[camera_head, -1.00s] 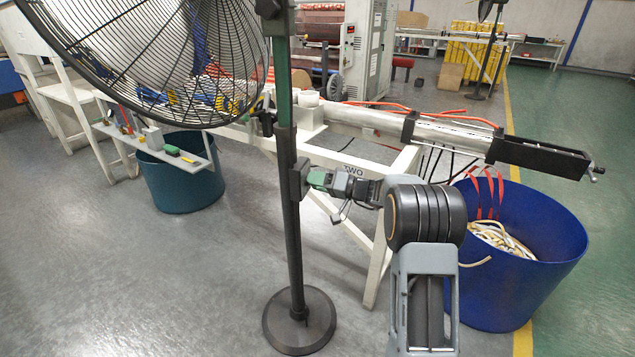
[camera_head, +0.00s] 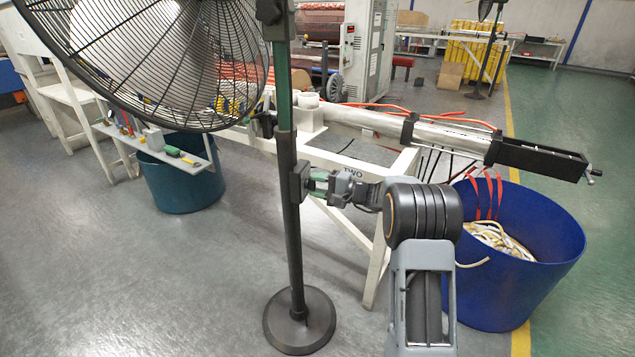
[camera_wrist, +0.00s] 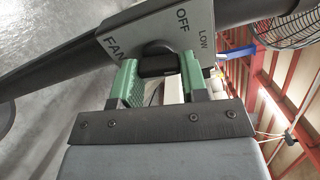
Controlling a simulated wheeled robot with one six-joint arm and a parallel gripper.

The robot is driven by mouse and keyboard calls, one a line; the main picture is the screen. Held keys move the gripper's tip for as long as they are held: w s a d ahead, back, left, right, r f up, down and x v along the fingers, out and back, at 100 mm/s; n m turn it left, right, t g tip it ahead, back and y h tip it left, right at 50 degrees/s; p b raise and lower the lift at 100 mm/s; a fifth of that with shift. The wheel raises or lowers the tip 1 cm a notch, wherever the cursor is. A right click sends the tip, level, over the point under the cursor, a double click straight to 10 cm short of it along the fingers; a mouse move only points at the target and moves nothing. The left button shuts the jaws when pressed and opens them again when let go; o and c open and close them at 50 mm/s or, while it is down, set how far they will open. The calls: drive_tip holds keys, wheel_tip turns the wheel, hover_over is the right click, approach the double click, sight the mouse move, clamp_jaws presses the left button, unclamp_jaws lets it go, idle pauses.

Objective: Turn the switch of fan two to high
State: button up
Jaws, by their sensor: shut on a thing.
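The standing fan (camera_head: 165,60) has a dark pole with a small dark switch box (camera_head: 299,182) on it. In the wrist view the switch box (camera_wrist: 118,42) shows the words FAN, OFF and LOW; no HIGH label is visible. A black switch knob (camera_wrist: 158,62) sticks out of its face. My gripper (camera_head: 317,183) is level with the box and reaches it from the right. Its green fingers (camera_wrist: 161,78) are shut on the knob, one on each side. The knob's pointing direction is hard to tell.
The fan's round base (camera_head: 299,322) stands on the grey floor. A white frame (camera_head: 388,215) marked TWO is behind my gripper. A blue bin (camera_head: 520,270) is right of my arm, and a teal bin (camera_head: 180,190) is at left. The front left floor is clear.

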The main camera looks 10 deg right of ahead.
drive_tip(key=m+p, duration=0.3)
drive_tip(key=m, duration=0.2)
drive_tip(key=shift+f+m, duration=0.1)
drive_tip(key=shift+m, duration=0.3)
idle(0.4)
drive_tip(key=o, duration=0.9)
drive_tip(key=p+v, duration=0.1)
drive_tip(key=v, duration=1.3)
drive_tip(key=shift+f, duration=0.1)
